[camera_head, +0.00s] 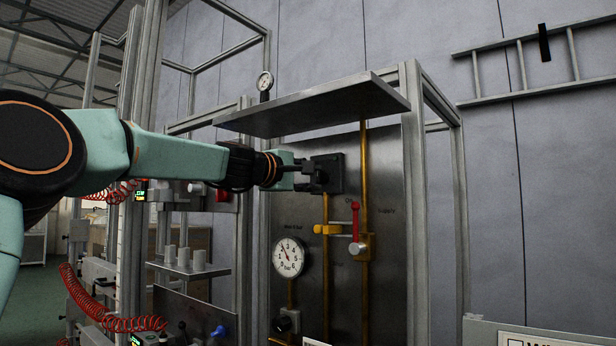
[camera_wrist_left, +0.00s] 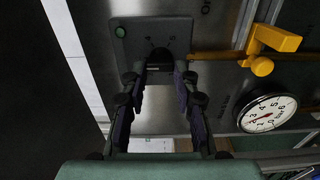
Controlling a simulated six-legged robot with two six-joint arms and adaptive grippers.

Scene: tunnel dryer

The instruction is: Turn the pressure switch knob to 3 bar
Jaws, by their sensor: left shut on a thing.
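The pressure switch is a dark square box (camera_head: 335,167) on the upper part of the metal panel. In the left wrist view its face (camera_wrist_left: 125,48) shows a green button in one corner and small marks. My left gripper (camera_head: 317,178) reaches it from the left. In the wrist view my two left fingers (camera_wrist_left: 158,78) close around the dark knob (camera_wrist_left: 159,62) on the box's face. The knob's setting is too small to read. A round white gauge (camera_head: 288,257) hangs lower left on the panel; it also shows in the wrist view (camera_wrist_left: 268,112). My right gripper is out of view.
Yellow pipes (camera_head: 364,200) run down the panel right of the switch, with a red-handled valve (camera_head: 356,222) and a yellow fitting (camera_head: 327,229). A metal shelf (camera_head: 315,106) overhangs above. Frame posts (camera_head: 419,200) stand at the right.

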